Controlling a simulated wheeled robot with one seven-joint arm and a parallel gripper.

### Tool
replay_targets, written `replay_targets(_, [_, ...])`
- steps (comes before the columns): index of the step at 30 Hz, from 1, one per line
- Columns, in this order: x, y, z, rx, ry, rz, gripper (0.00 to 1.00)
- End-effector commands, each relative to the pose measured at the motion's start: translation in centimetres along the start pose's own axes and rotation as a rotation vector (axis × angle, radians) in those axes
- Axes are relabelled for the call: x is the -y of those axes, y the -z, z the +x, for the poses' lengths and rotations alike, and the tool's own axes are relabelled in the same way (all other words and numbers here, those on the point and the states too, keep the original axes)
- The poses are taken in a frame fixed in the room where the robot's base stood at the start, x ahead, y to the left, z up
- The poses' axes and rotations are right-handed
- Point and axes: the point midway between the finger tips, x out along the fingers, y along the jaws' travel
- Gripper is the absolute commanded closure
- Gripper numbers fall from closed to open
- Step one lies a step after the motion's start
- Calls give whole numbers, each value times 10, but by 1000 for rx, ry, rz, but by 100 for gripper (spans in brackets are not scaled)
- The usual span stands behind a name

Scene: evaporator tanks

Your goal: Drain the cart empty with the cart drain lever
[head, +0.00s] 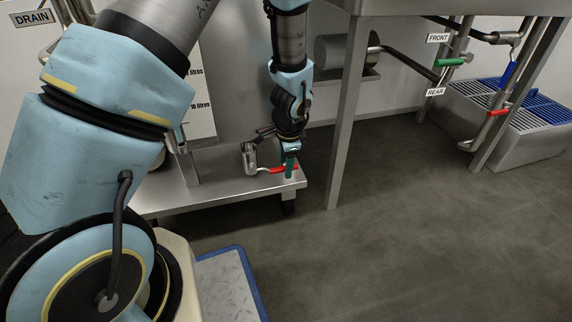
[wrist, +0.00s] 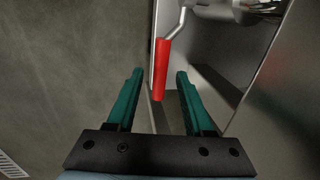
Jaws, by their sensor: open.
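The cart drain lever (head: 282,169) has a red grip and sits low at the cart's right end, beside a metal drain fitting (head: 250,158). In the wrist view the red lever (wrist: 161,68) hangs from a bent metal rod and lies between the two green fingers, nearer the left one. My gripper (wrist: 156,95) is open around the lever, and I cannot tell whether a finger touches it. In the head view my gripper (head: 290,165) points down at the lever and covers part of it. The steel cart (head: 165,197) has a litre scale on its tank; the liquid level is not visible.
A steel table leg (head: 345,120) stands right of the cart. The floor at lower right is clear.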

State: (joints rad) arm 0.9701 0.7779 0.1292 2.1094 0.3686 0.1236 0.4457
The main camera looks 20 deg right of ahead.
Motion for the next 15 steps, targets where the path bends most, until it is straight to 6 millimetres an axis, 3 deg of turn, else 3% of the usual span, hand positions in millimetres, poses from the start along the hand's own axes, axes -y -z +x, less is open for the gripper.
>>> replay_targets(3, [0,0,0,0,0,0,49])
replay_targets(15, [0,0,0,0,0,0,94])
